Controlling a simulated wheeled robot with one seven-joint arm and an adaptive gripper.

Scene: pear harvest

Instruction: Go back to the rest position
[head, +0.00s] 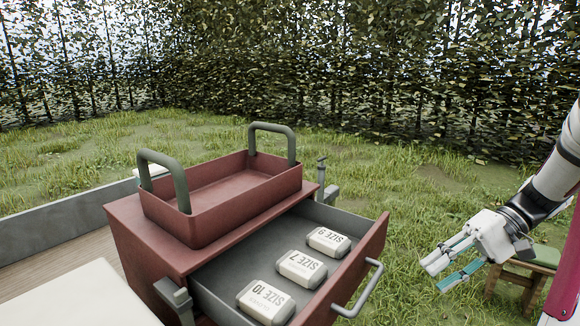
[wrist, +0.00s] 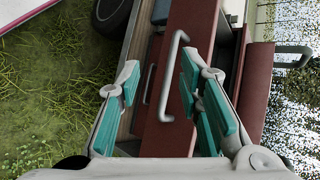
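My gripper (head: 447,270) is at the right of the head view, in the air to the right of the open drawer. Its two fingers with teal pads stand apart. In the wrist view my gripper (wrist: 160,68) is open, with nothing between the pads. The dark red drawer (head: 362,268) is pulled out of its cabinet, and its grey handle (head: 362,290) is clear of my gripper. The handle also shows in the wrist view (wrist: 172,75), beyond the fingers and apart from them.
Three pale boxes marked with sizes lie in the drawer: SIZE 10 (head: 265,302), SIZE 7 (head: 301,269) and another (head: 328,242). An empty red tray (head: 270,212) with two green handles stands on the cabinet (head: 150,240). A small stool (head: 533,267) stands on grass behind my arm.

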